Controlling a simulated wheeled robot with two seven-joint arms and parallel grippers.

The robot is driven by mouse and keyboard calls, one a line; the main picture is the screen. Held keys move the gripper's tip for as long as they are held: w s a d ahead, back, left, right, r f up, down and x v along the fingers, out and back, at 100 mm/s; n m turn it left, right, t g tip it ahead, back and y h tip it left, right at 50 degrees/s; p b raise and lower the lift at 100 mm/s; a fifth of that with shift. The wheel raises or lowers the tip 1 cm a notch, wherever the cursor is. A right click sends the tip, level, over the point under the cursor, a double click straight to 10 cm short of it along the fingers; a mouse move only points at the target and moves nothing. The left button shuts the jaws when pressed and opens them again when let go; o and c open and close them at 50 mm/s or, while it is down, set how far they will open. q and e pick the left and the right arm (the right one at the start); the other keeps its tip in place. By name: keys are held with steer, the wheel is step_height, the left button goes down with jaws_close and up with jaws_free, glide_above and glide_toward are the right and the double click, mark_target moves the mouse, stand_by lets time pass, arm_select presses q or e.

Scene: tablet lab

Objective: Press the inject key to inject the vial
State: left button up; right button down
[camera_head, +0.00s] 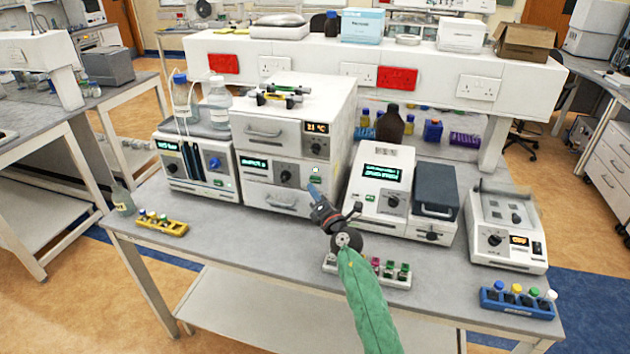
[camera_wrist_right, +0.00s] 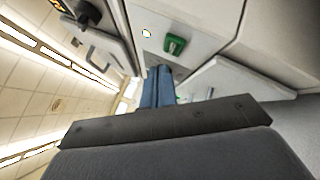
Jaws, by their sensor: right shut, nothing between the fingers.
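A green key (camera_head: 315,180) sits on the front of the white stacked instrument (camera_head: 340,95), below a small round white light. The key (camera_wrist_right: 175,45) also shows in the right wrist view, near the top centre; its lettering is too small to read. My right gripper (camera_head: 314,190) is shut and empty, its blue fingertips just below the key in the head view. In the right wrist view the fingertips (camera_wrist_right: 158,70) point at the panel just below and left of the key, apart from it in the picture. No vial shows inside the instrument. My left gripper is not in view.
Syringe-like tools (camera_head: 280,94) lie on top of the instrument. A machine with bottles (camera_head: 195,165) stands to its left, another with a green display (camera_head: 381,175) to its right. A white vial rack (camera_head: 395,281) lies near the bench front under my arm; a blue rack (camera_head: 520,307) is at right.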

steer(key=s+p, duration=0.1)
steer(key=s, duration=0.1)
steer(key=s+a+p, duration=0.1)
steer(key=s, duration=0.1)
steer(key=shift+a, duration=0.2)
steer(key=shift+d, duration=0.1)
stand_by(0.5)
